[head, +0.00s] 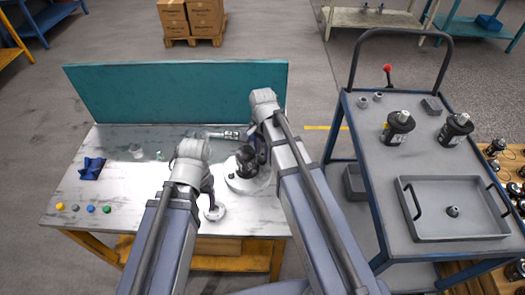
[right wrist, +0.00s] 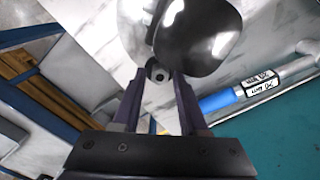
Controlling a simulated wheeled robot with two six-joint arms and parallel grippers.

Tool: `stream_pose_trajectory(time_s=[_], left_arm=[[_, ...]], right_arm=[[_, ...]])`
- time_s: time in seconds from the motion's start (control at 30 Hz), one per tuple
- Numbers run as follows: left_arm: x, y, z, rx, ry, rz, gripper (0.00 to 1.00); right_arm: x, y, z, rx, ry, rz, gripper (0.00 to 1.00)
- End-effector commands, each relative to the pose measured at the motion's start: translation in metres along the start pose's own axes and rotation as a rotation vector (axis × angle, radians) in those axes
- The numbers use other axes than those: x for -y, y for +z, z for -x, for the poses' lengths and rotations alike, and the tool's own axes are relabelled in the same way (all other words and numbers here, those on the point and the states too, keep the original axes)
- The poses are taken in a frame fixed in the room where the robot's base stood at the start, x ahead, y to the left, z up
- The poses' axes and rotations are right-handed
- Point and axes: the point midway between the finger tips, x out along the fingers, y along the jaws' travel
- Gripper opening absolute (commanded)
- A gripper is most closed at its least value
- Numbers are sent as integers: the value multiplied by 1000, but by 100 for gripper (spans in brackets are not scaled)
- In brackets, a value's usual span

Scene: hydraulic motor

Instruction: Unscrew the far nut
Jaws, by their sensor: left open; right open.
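The dark hydraulic motor (head: 246,160) stands on a round white base (head: 238,184) on the workbench, partly hidden by my right arm. In the right wrist view, a small round nut-like part (right wrist: 158,75) shows beneath a shiny dark rounded body (right wrist: 195,30). My right gripper (right wrist: 156,82) is open, with its fingers on either side of that part; I cannot tell whether they touch it. My left gripper (head: 209,190) is open left of the motor, largely hidden behind its own arm. A small white round piece (head: 214,213) lies just below it.
A wrench-like tool (head: 225,134) lies behind the motor, before the teal back panel (head: 170,92). A blue cloth (head: 92,168) and several coloured caps lie at the bench's left. A cart (head: 365,130) with a tray (head: 425,183) and more motors stands at right.

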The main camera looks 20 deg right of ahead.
Motion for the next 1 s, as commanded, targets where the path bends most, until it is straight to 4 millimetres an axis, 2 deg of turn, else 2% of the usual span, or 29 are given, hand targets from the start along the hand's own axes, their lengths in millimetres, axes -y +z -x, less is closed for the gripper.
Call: stream_pose_trajectory(time_s=[0.5,0.67,1.0], left_arm=[[0,0,0,0,0,0,68],[0,0,0,0,0,0,68],[0,0,0,0,0,0,68]], right_arm=[[0,0,0,0,0,-704,42],[0,0,0,0,0,-784,42],[0,0,0,0,0,-788,42]])
